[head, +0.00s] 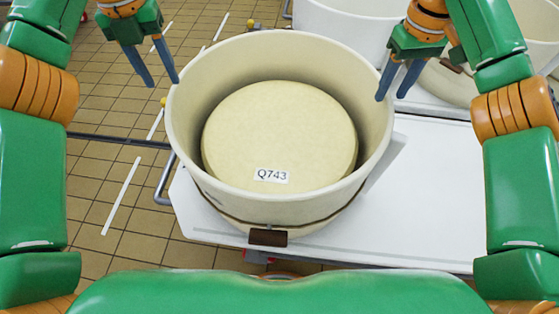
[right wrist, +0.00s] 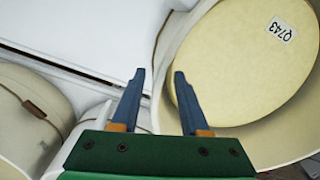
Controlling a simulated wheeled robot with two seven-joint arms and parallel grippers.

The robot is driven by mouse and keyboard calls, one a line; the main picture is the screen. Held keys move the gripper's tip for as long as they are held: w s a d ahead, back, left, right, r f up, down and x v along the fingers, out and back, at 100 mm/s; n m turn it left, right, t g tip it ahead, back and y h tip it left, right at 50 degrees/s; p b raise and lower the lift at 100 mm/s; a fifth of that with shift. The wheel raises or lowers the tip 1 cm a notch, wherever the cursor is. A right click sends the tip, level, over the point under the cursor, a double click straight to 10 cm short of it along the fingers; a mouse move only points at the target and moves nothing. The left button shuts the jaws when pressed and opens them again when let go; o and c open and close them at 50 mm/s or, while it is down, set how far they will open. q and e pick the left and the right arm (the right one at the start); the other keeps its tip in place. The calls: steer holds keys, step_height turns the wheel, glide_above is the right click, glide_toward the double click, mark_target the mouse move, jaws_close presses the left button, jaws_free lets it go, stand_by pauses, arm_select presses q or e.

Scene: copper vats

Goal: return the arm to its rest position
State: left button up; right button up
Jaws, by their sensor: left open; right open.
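My left gripper (head: 159,81) is open and empty, left of the rim of a large cream tub (head: 180,130) in the head view. My right gripper (head: 391,97) is open and empty by the tub's right rim. Inside the tub lies a round pale yellow cheese-like block (head: 280,130) with a label reading Q743. The same block shows in the right wrist view (right wrist: 250,75).
The tub stands on a white table (head: 440,220) with bare surface to its right. Other pale tubs stand behind it (head: 345,30) and at the upper right (head: 540,30). Tan tiled floor (head: 110,180) with white line marks lies to the left.

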steer(key=shift+r, duration=1.9)
